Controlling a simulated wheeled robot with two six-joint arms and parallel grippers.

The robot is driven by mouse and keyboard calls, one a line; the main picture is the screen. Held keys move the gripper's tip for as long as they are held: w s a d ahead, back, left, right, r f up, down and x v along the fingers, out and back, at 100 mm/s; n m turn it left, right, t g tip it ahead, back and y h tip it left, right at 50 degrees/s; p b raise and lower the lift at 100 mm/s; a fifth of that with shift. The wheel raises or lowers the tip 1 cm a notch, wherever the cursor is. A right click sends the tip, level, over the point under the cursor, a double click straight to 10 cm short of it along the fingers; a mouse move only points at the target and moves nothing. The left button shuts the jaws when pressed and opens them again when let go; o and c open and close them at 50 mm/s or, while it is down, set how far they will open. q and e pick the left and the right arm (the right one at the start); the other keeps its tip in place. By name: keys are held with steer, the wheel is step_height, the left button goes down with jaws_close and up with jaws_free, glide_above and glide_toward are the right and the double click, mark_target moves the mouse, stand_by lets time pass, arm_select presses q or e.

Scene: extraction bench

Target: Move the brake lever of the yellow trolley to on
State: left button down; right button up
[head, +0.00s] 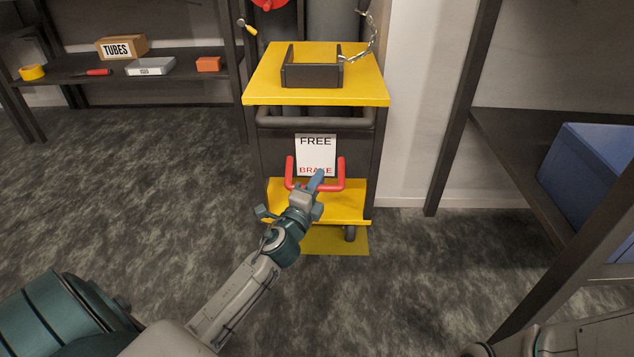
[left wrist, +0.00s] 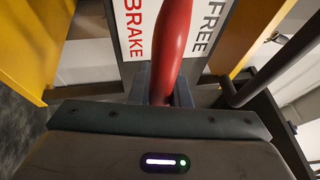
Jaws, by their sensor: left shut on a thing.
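The yellow trolley (head: 270,75) stands ahead in the middle of the head view. Its brake lever (head: 340,174) is a red U-shaped bar on the front, low beside the word BRAKE on the white FREE/BRAKE label (head: 316,150). My left gripper (head: 318,178) is at the lever's lower crossbar and shut on it. In the left wrist view the red lever (left wrist: 172,45) runs down between the fingers, with the label (left wrist: 133,30) behind it. The fingers hide part of the lever. My right gripper is not in view.
A dark shelf (head: 200,78) with boxes and tools stands at the left. A rack with a blue bin (head: 590,165) stands at the right. A chain (head: 372,40) hangs by the trolley top. The carpet (head: 130,170) around the trolley is clear.

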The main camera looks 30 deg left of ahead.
arm_select(q)
steer(key=shift+f, duration=0.15)
stand_by(0.4)
steer(key=c, duration=1.4)
jaws_free()
steer(key=shift+o, duration=0.2)
steer(key=b+v, duration=0.1)
steer(key=v, duration=0.9)
steer(key=shift+s, duration=0.4)
